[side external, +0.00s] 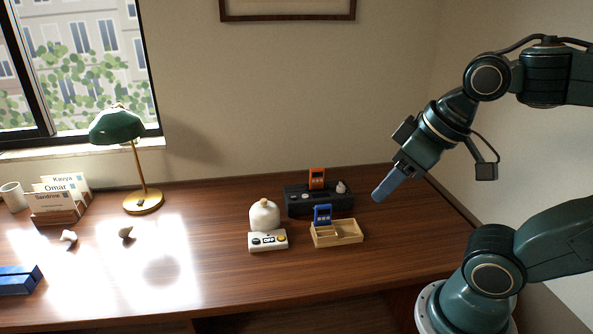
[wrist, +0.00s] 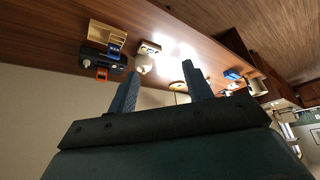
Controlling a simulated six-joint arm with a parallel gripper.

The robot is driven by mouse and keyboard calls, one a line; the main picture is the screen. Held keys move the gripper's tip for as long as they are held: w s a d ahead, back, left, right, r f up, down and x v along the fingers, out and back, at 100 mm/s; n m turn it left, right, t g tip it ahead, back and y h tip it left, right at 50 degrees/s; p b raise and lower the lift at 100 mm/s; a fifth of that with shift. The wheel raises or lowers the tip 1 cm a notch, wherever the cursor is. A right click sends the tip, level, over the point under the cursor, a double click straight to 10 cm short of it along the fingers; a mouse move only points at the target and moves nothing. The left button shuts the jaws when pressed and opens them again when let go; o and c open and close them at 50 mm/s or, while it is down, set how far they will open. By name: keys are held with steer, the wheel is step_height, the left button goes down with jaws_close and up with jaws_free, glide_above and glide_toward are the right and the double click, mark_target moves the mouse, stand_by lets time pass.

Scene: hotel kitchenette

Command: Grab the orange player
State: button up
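The orange player (side external: 317,179) stands upright in a long dark holder (side external: 303,201) at the back of the desk. In the wrist view the orange player (wrist: 102,73) shows at the upper left, beside the dark holder (wrist: 92,57). My gripper (side external: 382,194) is in the air to the right of the holder, apart from everything. In the wrist view my gripper (wrist: 160,70) has its two blue fingers spread with nothing between them. From the side the fingers overlap.
A white rounded jar (side external: 264,215) and a white device with knobs (side external: 267,241) are to the left. A green lamp (side external: 118,126) stands further left. Right of the tray the desk is clear.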

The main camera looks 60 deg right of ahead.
steer(key=o, duration=0.4)
